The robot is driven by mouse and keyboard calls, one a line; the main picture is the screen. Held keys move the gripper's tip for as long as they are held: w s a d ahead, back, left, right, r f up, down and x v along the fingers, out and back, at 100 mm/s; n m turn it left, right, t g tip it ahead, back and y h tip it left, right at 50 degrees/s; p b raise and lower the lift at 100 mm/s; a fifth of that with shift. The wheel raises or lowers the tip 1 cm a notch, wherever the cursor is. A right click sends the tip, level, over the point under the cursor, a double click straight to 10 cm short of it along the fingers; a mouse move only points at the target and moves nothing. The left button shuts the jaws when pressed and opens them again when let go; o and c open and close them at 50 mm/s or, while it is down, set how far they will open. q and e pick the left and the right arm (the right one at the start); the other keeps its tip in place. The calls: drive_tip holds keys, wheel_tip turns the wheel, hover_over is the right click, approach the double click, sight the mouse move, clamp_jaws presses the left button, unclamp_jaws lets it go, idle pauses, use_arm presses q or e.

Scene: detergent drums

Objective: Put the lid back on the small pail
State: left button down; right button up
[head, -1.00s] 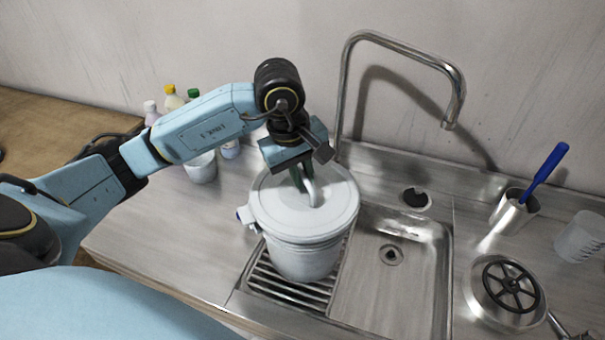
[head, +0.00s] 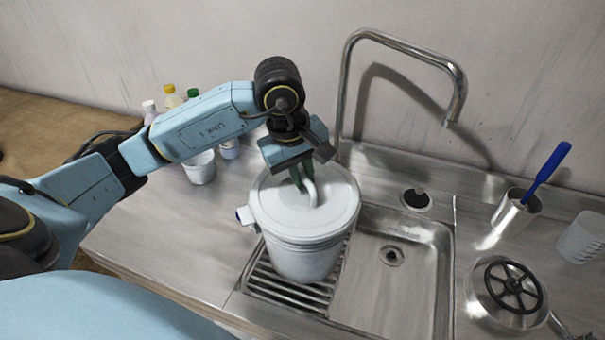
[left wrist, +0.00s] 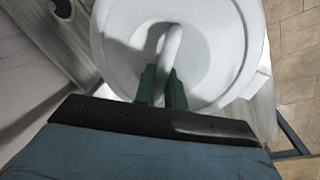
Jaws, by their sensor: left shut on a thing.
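The white pail (head: 303,262) stands on the ribbed drain grid left of the sink basin, with a small white and blue part on its left side. The round white lid (head: 335,208) lies over the pail's mouth and looks about level; I cannot tell whether it is fully seated. My left gripper (head: 303,186) points down over the lid and is shut on its curved handle. The left wrist view shows the dark green fingers (left wrist: 161,82) at the handle (left wrist: 171,48), above the lid's face (left wrist: 207,50). My right gripper is not in view.
A tall faucet (head: 455,95) rises behind the sink basin (head: 395,285). A white cup (head: 201,170) and several bottles stand behind my left arm. On the right are a metal cup (head: 515,212) with a blue-handled tool, a clear beaker (head: 582,238) and a round lid with a black handwheel (head: 510,285).

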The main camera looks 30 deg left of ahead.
use_arm(q)
drive_tip(key=shift+b, duration=0.35)
idle(0.7)
idle(0.4)
drive_tip(key=c, duration=1.4)
unclamp_jaws()
drive_tip(key=shift+o, duration=0.4)
drive_tip(key=o, duration=0.4)
drive_tip(key=shift+r+p, duration=1.85)
drive_tip(key=shift+r, duration=1.65)
